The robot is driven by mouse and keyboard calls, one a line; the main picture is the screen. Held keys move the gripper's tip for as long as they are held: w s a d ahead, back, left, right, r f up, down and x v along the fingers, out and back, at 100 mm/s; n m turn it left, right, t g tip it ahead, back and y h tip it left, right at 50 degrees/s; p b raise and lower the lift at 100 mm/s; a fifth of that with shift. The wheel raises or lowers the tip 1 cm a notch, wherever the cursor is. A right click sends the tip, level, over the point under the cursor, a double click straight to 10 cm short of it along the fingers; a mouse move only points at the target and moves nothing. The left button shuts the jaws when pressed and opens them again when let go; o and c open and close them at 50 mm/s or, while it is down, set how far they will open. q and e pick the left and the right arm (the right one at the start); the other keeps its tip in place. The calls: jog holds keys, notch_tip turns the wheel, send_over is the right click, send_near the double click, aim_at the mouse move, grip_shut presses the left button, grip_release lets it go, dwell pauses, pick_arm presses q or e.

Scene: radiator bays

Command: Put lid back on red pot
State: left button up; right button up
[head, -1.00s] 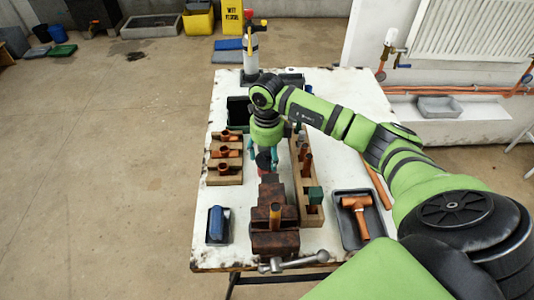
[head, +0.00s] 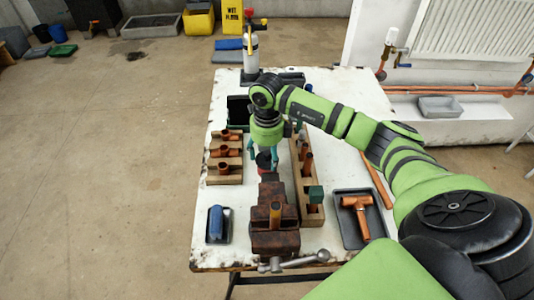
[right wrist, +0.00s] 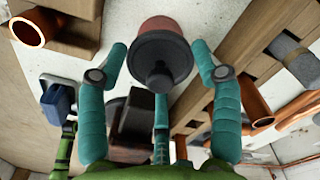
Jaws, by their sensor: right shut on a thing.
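The dark lid (right wrist: 160,60) with its round knob shows in the right wrist view, in front of the red pot (right wrist: 160,25), whose reddish side shows just beyond it. In the head view the dark lid (head: 263,159) is between the fingers, behind the vise. My right gripper (head: 263,163) points down there, and its teal fingers (right wrist: 162,62) stand around the lid, shut on it. The lid is over the pot; I cannot tell whether it rests fully on the rim. My left gripper is not in view.
A brown vise (head: 270,240) stands just in front of the pot. A wooden rack (head: 225,178) with copper fittings is to the left, and a wooden block (head: 312,214) with copper pipes to the right. A tray (head: 350,236) with a copper tee lies farther right.

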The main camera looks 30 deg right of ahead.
dwell(0.7)
jog(key=o, duration=1.1)
jog(key=shift+c, duration=0.2)
jog(key=shift+r+p, duration=2.25)
jog(key=shift+r, duration=1.3)
grip_shut()
